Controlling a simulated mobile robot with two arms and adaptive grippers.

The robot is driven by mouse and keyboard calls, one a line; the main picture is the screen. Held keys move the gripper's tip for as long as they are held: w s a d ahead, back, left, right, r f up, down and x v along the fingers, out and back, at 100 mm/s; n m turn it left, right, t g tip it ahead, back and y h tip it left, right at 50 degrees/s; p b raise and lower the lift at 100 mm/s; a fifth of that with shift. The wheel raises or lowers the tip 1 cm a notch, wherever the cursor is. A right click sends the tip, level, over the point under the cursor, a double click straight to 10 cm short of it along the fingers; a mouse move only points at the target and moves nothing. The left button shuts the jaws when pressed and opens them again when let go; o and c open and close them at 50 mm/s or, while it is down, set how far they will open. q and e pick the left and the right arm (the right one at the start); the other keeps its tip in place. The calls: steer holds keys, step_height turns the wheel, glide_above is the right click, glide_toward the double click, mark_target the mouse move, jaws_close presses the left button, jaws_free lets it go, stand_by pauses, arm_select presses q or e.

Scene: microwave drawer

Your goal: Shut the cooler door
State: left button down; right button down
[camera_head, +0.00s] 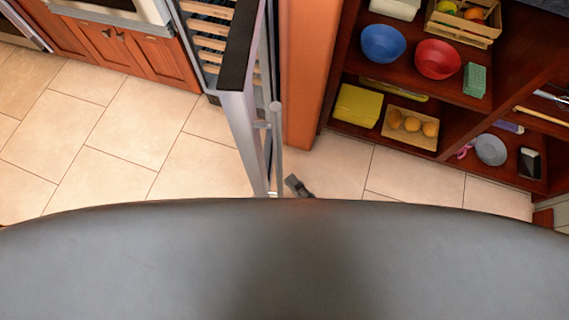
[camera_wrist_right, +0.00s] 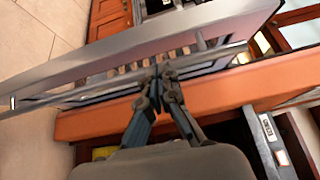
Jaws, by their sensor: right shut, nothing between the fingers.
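The cooler door (camera_head: 238,100) stands open in the head view, swung out from the cooler (camera_head: 211,28), whose wooden racks show behind it. The door has a silver frame with a dark top edge. Its long bar handle (camera_head: 277,150) is on the right side of the door. My right gripper (camera_head: 297,186) is just right of the handle's near end, mostly hidden by my own body. In the right wrist view the gripper (camera_wrist_right: 159,80) is shut and empty, its fingertips overlapping the handle bar (camera_wrist_right: 100,88); I cannot tell whether they touch. My left gripper is not in view.
An orange panel (camera_head: 306,75) stands right of the cooler. Right of it are open shelves with a blue bowl (camera_head: 383,43), a red bowl (camera_head: 438,59), and a crate of fruit (camera_head: 462,24). Left of the door the tiled floor (camera_head: 110,130) is clear.

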mark_target(257, 143)
steer(key=x, duration=0.9)
steer(key=shift+w+a, duration=0.1)
